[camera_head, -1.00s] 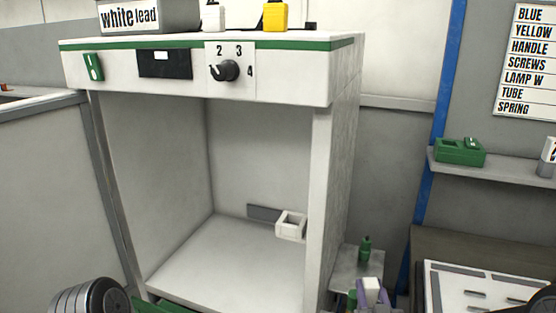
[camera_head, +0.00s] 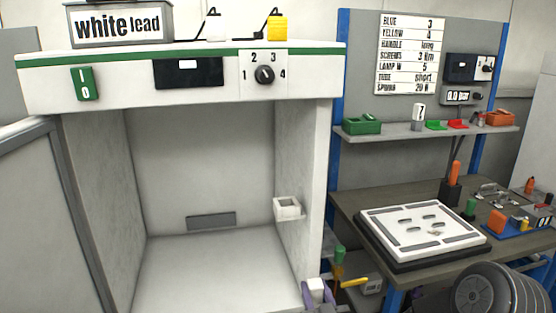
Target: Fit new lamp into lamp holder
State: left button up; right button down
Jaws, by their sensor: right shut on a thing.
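My right gripper (camera_head: 318,297) shows at the bottom edge with purple-grey jaws, in front of the cabinet's right post. It is shut on a small white piece (camera_head: 316,287); its lower part is cut off, and I cannot tell if it is the new lamp. A small white open-topped square box (camera_head: 287,209) sits on the cabinet's inner right wall, above and left of the gripper and apart from it. I cannot tell whether it is the lamp holder. My left gripper is out of view.
The open white cabinet (camera_head: 160,95) has bare inner space. A workbench (camera_head: 360,203) on the right carries a white panel (camera_head: 425,227) and tools. A green-topped item (camera_head: 338,254) and a yellow handle (camera_head: 353,282) are close beside my gripper.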

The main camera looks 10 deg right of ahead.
jog(key=shift+s+a, duration=0.1)
jog(key=shift+s, duration=0.15)
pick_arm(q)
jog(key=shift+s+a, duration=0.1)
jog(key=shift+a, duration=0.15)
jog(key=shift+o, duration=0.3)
